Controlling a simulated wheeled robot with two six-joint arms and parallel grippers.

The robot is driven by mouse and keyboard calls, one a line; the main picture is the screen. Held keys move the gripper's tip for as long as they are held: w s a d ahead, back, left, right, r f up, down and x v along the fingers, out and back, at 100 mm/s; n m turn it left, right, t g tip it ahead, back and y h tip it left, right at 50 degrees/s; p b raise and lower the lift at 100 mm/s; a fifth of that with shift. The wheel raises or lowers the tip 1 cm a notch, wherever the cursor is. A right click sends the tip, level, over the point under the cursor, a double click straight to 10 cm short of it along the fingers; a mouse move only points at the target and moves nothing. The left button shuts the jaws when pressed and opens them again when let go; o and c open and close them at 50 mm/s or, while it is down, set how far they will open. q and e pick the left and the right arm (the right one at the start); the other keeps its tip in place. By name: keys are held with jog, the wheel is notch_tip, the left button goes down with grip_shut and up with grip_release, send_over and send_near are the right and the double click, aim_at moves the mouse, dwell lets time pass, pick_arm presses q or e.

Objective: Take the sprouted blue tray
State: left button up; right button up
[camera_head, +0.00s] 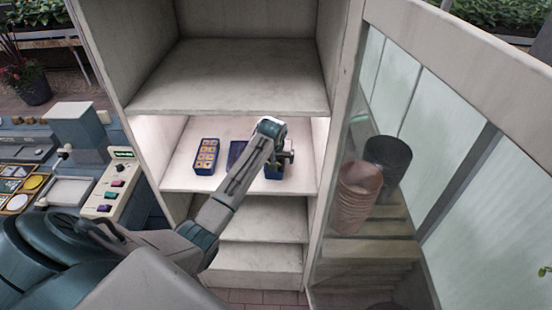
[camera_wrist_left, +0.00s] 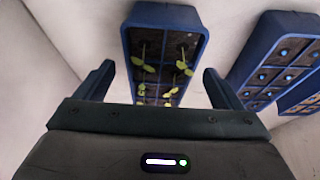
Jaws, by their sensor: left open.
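The sprouted blue tray (camera_wrist_left: 166,15) has green seedlings in dark soil and lies between the fingers of my left gripper (camera_wrist_left: 156,88) in the left wrist view. The fingers are open, one on each side of the tray, and no contact shows. In the head view my left arm reaches into the lit shelf, with the left gripper (camera_head: 284,158) over the right part of it. A blue tray (camera_head: 237,150) there is partly hidden behind the arm, and another blue piece (camera_head: 273,172) shows under the gripper. My right gripper is not in view.
A blue tray with orange-yellow cells (camera_head: 206,157) stands at the shelf's left. Another blue tray with blue-dotted cells (camera_wrist_left: 275,60) is right of the sprouted one. Cabinet walls and an upper shelf board (camera_head: 230,75) enclose the space. A glass door (camera_head: 440,150) stands open at right.

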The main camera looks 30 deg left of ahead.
pick_arm(q)
jog(key=shift+w+a+f+p, duration=0.25)
jog(key=shift+w+a+f, duration=0.05)
jog(key=shift+w+f, duration=0.25)
jog(key=shift+w+a+f+p, duration=0.2)
jog(key=shift+w+a+f, duration=0.05)
jog(key=shift+w+f, duration=0.25)
jog(key=shift+w+a+f, duration=0.1)
jog(key=shift+w+f, duration=0.1)
jog(key=shift+f, duration=0.2)
jog(key=c, duration=1.2)
jog(key=shift+r, duration=0.1)
